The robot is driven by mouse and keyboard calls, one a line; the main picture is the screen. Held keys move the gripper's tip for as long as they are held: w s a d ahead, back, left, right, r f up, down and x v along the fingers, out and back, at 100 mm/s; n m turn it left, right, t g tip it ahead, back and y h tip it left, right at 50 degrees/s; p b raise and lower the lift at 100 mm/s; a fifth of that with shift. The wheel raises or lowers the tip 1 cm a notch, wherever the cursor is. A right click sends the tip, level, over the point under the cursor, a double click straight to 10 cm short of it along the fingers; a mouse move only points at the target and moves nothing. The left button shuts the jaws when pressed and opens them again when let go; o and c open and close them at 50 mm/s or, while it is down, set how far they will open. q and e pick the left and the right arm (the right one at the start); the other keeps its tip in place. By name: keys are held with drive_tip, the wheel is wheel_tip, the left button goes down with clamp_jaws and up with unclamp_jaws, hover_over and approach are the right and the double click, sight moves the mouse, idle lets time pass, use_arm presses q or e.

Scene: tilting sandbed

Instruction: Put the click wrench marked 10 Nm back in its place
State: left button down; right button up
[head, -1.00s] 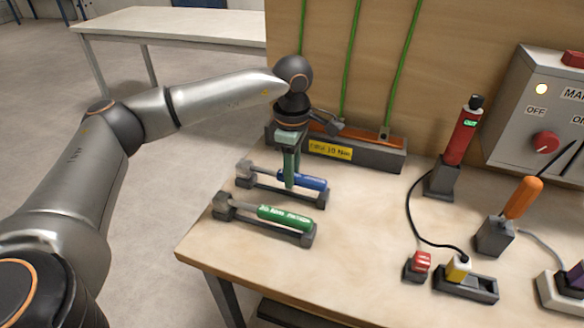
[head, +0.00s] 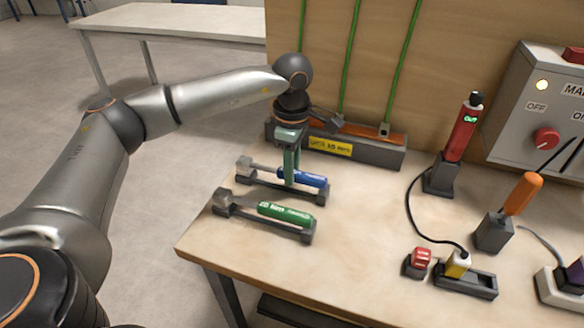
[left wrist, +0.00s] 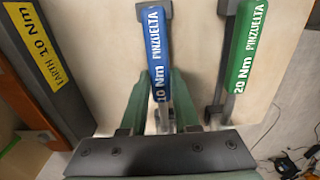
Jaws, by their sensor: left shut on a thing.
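The blue-handled click wrench marked 10 Nm (head: 313,180) lies along its dark two-post rest (head: 322,196). It looks level in the rest, but I cannot tell whether it fully touches both posts. Its blue handle (left wrist: 155,45) with the 10 Nm print shows in the left wrist view. My left gripper (head: 290,182) points down with its green fingers (left wrist: 160,115) on both sides of the wrench, shut on it. Part of the wrench is hidden behind the fingers. My right gripper is not in view.
A green 20 Nm wrench (head: 285,213) lies in a parallel rest in front. A grey trough with a yellow label (head: 330,147) stands behind, by the wooden back panel. A red tool (head: 463,135), an orange-handled tool (head: 523,194) and plugs stand to the right. The front middle is clear.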

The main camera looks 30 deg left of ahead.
use_arm(q)
drive_tip(key=shift+f, duration=0.3)
idle(0.5)
drive_tip(key=c, duration=0.6)
unclamp_jaws()
drive_tip(key=shift+o, duration=0.5)
drive_tip(key=o, duration=0.4)
